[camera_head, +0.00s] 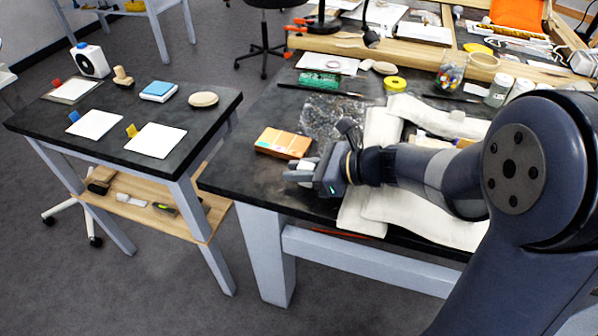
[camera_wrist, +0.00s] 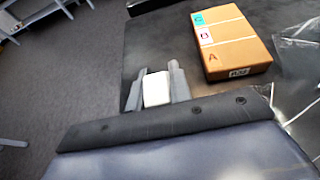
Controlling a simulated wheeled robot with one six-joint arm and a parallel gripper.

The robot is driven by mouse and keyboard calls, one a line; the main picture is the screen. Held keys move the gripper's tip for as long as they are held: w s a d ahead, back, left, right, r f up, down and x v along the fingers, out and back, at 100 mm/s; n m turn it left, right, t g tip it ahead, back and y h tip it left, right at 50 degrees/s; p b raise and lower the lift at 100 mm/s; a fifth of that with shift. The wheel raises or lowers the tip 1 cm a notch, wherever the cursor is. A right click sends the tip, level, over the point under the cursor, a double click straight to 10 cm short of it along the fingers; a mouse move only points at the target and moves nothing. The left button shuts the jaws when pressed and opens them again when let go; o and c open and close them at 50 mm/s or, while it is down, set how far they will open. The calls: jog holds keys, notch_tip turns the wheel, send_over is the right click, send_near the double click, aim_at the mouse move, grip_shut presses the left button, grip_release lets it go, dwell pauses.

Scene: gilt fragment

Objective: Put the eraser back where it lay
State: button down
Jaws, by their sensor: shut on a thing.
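My gripper (camera_head: 301,172) is over the left front corner of the dark worktable (camera_head: 235,175). In the wrist view, its two fingers (camera_wrist: 156,76) are shut on a white block, the eraser (camera_wrist: 157,89). The eraser sits between the fingertips. In the head view the eraser is small and hard to tell from the light fingers. The frames do not clearly show whether it touches the tabletop. An orange-brown box (camera_head: 283,142) with coloured labels lies just beyond the gripper; it also shows in the wrist view (camera_wrist: 232,45), right of the fingers and apart from them.
Pale cloth (camera_head: 385,205) lies under my arm.

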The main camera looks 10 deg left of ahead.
jog(key=shift+f, duration=0.2)
jog(key=c, duration=1.3)
grip_release()
jog(key=shift+r, duration=0.1)
jog(key=shift+d+r, duration=0.1)
jog(key=shift+r, duration=0.1)
jog(key=p+v, duration=0.1)
jog(key=v, duration=1)
jog(key=shift+d, duration=0.4)
